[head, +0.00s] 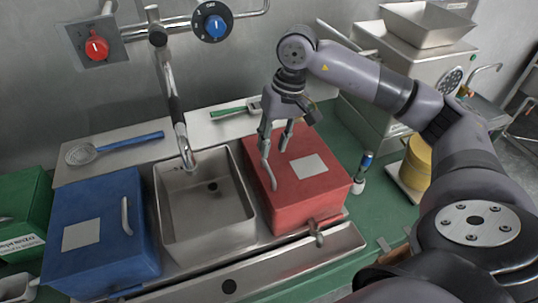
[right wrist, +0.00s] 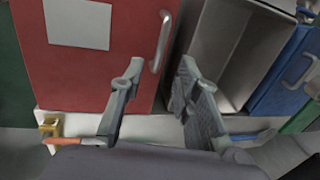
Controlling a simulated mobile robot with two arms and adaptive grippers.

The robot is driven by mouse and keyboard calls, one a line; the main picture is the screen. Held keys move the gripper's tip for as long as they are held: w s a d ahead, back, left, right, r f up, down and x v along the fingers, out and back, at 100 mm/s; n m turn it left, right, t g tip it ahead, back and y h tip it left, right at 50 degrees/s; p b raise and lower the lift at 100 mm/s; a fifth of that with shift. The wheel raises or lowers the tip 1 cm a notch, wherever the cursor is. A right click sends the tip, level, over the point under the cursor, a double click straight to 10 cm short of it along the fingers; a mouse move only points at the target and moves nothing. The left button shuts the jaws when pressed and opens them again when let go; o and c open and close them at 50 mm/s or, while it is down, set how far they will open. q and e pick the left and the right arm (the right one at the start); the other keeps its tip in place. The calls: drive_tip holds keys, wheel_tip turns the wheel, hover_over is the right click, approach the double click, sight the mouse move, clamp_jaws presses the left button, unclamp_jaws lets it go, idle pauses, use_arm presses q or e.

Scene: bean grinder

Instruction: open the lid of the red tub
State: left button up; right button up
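The red tub (head: 305,197) stands right of the sink, with a shut lid that bears a white label (head: 309,165) and a grey bar handle (head: 268,172) near its left edge. My right gripper (head: 276,140) is over the back left part of the lid, close to the handle, pointing down. In the right wrist view its two fingers (right wrist: 160,80) are spread and empty, and the handle (right wrist: 161,42) lies ahead between their tips. I cannot tell whether a finger touches the handle. My left gripper is not in view.
A metal sink (head: 205,250) with a faucet (head: 172,95) lies between the red tub and a blue tub (head: 105,250). A green tub (head: 22,215) is at far left. A green-handled tool (head: 232,111) lies behind.

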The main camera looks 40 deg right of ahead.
sight(268, 166)
drive_tip(key=f, duration=0.2)
drive_tip(key=f+p, duration=0.1)
drive_tip(key=f, duration=0.1)
drive_tip(key=shift+a+f, duration=0.1)
drive_tip(key=shift+a, duration=0.3)
drive_tip(key=shift+w+a+f, duration=0.1)
drive_tip(key=shift+w+f, duration=0.05)
drive_tip(key=shift+f, duration=0.55)
clamp_jaws()
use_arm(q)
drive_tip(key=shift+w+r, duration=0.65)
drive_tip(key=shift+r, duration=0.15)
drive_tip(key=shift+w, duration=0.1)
